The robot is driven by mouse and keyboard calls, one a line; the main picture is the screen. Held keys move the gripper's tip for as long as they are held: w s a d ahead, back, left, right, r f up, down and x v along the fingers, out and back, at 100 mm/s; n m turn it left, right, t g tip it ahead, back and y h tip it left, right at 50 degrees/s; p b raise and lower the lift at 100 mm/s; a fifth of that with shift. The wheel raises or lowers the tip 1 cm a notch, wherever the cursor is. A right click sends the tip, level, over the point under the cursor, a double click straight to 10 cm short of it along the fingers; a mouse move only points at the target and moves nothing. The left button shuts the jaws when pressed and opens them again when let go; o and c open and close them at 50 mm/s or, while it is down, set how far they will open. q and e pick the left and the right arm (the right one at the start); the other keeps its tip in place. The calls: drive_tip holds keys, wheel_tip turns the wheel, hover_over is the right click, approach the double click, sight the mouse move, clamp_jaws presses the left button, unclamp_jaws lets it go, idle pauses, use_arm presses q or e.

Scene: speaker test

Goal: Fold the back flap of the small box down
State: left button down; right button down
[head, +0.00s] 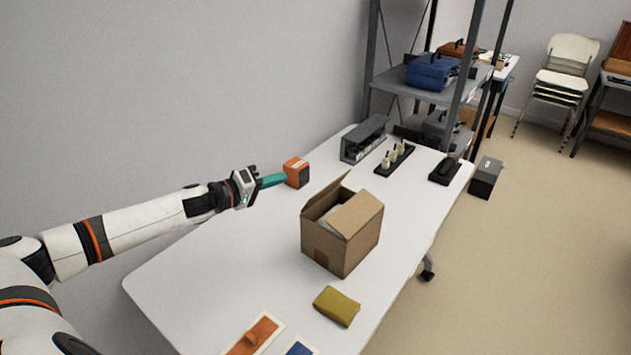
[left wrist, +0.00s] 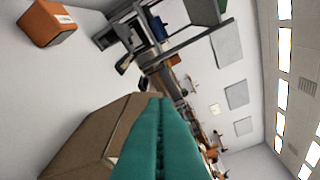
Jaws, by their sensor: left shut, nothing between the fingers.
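The small brown cardboard box (head: 325,245) stands on the white table in the head view. One flap (head: 322,199) stands up and slants along its far-left side. Another flap (head: 358,213) lies across the right part of the top, and something pale shows in the opening between them. My left gripper (head: 284,178) is shut and empty, with teal fingers, to the left of the box and apart from it in the head view. In the left wrist view the shut fingers (left wrist: 160,102) overlap part of the box (left wrist: 85,140). My right gripper is not in view.
An orange box (head: 296,173) sits close by the left fingertips. A grey rack (head: 364,140), a black tray with pale pegs (head: 395,159) and a dark item (head: 445,172) stand farther back on the table (head: 225,270). A mustard pouch (head: 337,306) lies in front.

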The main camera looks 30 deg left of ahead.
sight(326, 190)
use_arm(q)
drive_tip(key=x, duration=0.3)
drive_tip(key=d+p+x, duration=0.1)
drive_tip(key=x, duration=0.3)
drive_tip(key=s+d+f+p+x, duration=0.1)
drive_tip(key=x, duration=0.2)
drive_tip(key=shift+w+f, duration=0.1)
drive_tip(key=shift+w, duration=0.1)
drive_tip(key=shift+s+d+f, duration=0.2)
drive_tip(key=shift+d+f, duration=0.1)
drive_tip(key=shift+d, duration=0.4)
drive_tip(key=shift+a, duration=0.15)
